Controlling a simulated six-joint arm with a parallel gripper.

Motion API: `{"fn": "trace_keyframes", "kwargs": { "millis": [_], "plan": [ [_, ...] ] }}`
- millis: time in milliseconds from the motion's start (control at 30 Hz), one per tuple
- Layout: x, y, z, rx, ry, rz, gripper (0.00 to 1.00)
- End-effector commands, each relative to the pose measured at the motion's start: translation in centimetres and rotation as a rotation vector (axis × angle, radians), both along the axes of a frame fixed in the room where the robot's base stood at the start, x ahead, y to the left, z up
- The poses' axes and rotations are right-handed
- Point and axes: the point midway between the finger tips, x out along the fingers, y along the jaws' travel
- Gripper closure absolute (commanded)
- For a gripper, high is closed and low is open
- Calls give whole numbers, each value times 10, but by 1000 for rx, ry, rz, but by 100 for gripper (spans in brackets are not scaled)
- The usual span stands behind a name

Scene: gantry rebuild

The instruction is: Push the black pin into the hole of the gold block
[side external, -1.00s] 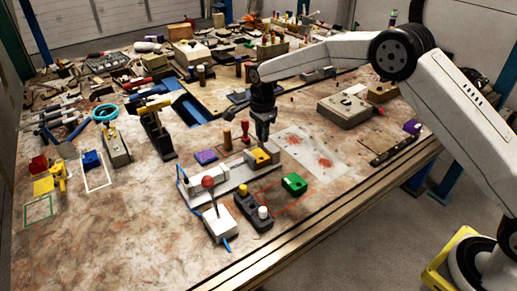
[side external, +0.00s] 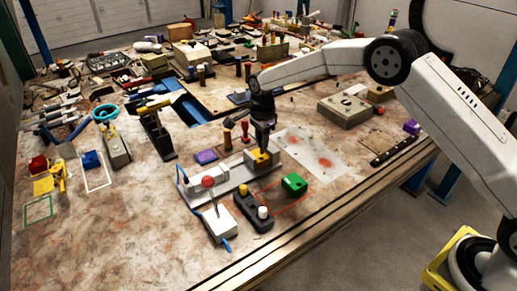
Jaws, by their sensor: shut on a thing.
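A green block (side external: 294,184) lies to the right. Red-brown handled stamps (side external: 227,137) stand close at the left of my gripper. A pale sheet (side external: 312,155) lies flat at right.

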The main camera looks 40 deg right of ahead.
Motion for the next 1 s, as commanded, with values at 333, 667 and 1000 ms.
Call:
{"fn": "trace_keyframes", "kwargs": {
  "millis": [333,667,1000],
  "plan": [
    [0,0,-9,0,0,0,100],
    [0,0,-17,0,0,0,100],
    [0,0,-25,0,-1,0,100]
  ]
}}
